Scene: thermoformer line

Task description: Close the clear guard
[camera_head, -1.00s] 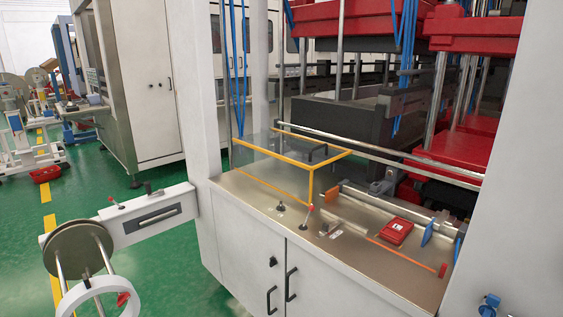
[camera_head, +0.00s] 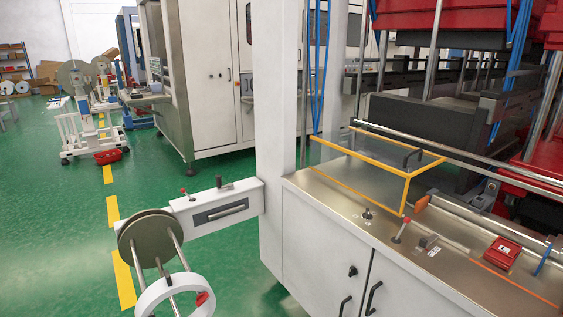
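Neither of my grippers shows in the view.
A reel (camera_head: 146,238) on a white arm (camera_head: 215,205) juts out left of the cabinet (camera_head: 318,243). A red box (camera_head: 502,252), a red-knobbed lever (camera_head: 401,229) and an orange block (camera_head: 422,202) are on the worktop. The green floor (camera_head: 60,220) at the left is open.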

